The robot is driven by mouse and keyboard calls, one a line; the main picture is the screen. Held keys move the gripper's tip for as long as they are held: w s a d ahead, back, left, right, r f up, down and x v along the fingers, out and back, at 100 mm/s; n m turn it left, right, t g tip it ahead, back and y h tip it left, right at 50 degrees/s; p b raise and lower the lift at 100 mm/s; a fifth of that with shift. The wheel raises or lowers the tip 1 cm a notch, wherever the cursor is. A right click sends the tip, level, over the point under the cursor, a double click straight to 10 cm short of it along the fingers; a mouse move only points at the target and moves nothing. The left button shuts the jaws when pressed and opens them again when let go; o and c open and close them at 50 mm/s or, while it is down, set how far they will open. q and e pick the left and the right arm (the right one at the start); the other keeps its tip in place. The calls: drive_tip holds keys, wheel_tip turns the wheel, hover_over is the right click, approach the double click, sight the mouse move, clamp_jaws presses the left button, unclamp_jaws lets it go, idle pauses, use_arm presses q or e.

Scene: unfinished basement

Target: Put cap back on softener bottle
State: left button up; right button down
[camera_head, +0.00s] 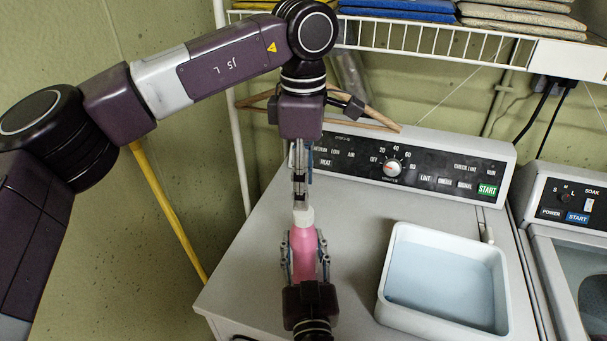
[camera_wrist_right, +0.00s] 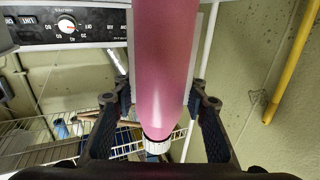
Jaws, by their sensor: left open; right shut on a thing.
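The pink softener bottle (camera_head: 303,245) stands upright over the dryer top, held by my right gripper (camera_head: 305,258), whose fingers lie on both sides of it. The bottle also fills the middle of the right wrist view (camera_wrist_right: 165,60). The white cap (camera_head: 303,217) is at the top of the bottle. In the right wrist view the ribbed white cap (camera_wrist_right: 157,146) sits at the bottle's neck end; I cannot tell how tightly it is seated. My left gripper (camera_head: 299,198) points down, open, just above the cap. Its fingertips look close to the cap; contact is unclear.
A white tray (camera_head: 386,290) sits on the dryer top (camera_head: 250,265), right of the bottle. The dryer's control panel (camera_head: 440,172) stands behind. A wire shelf (camera_head: 440,42) with folded cloths and a wooden hanger (camera_head: 375,118) are above. A washer (camera_head: 565,235) is at right.

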use_arm(q)
drive_tip(key=n, duration=0.5)
drive_tip(key=shift+r, duration=0.15)
drive_tip(key=n, duration=0.3)
drive_tip(key=shift+n, duration=0.3)
drive_tip(key=n, duration=0.3)
drive_tip(key=shift+r, duration=0.15)
drive_tip(key=n, duration=0.5)
drive_tip(key=shift+r, duration=0.1)
drive_tip(key=n, duration=0.3)
drive_tip(key=shift+r+n, duration=0.1)
drive_tip(key=shift+n, duration=0.3)
drive_tip(key=n, duration=0.5)
drive_tip(key=shift+r, duration=0.15)
drive_tip(key=n, duration=0.4)
drive_tip(key=shift+r+n, duration=0.1)
drive_tip(key=shift+n, duration=0.3)
drive_tip(key=n, duration=0.3)
drive_tip(key=shift+n, duration=0.3)
